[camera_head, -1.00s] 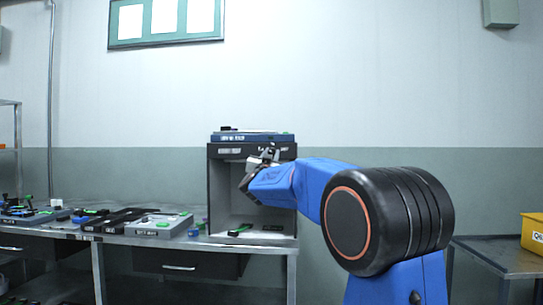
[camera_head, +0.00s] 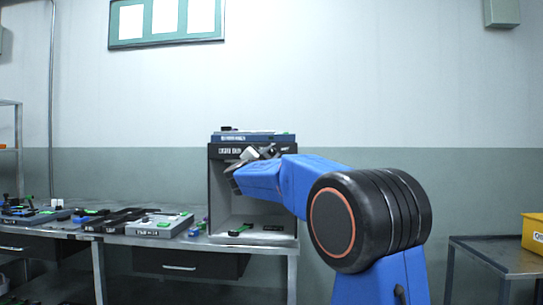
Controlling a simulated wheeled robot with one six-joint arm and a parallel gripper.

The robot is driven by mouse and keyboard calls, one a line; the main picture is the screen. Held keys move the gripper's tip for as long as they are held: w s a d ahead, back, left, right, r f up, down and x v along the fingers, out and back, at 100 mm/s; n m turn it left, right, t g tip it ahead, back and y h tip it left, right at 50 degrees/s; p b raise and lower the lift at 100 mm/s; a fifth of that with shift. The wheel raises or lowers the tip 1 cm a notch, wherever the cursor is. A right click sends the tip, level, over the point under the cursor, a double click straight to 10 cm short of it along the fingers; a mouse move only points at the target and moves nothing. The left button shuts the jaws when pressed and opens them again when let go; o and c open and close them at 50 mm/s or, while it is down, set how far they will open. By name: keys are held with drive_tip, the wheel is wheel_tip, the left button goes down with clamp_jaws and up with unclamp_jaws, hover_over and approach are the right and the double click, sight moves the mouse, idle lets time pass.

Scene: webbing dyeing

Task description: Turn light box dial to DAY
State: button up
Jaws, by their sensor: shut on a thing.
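The light box (camera_head: 222,206) is a grey open-fronted cabinet with a dark top panel, standing on the bench. My gripper (camera_head: 262,153) is at the upper front of the box, in front of its dark top panel. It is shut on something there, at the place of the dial. The dial itself is hidden behind the gripper and my blue arm, so its setting cannot be read. The gripper looks tilted compared with before.
The bench (camera_head: 190,240) holds several trays and tools left of the box. Small dark items with green lie inside the box. A dark blue case (camera_head: 252,136) lies on top. A yellow bin (camera_head: 533,232) stands on a side table (camera_head: 490,254) at right.

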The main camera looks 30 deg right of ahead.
drive_tip(key=shift+m+g, duration=0.9)
drive_tip(key=shift+m, duration=1)
drive_tip(key=o, duration=1)
drive_tip(key=shift+o, duration=0.2)
drive_tip(key=shift+a, duration=0.1)
drive_tip(key=v, duration=1.7)
drive_tip(key=shift+a, duration=0.2)
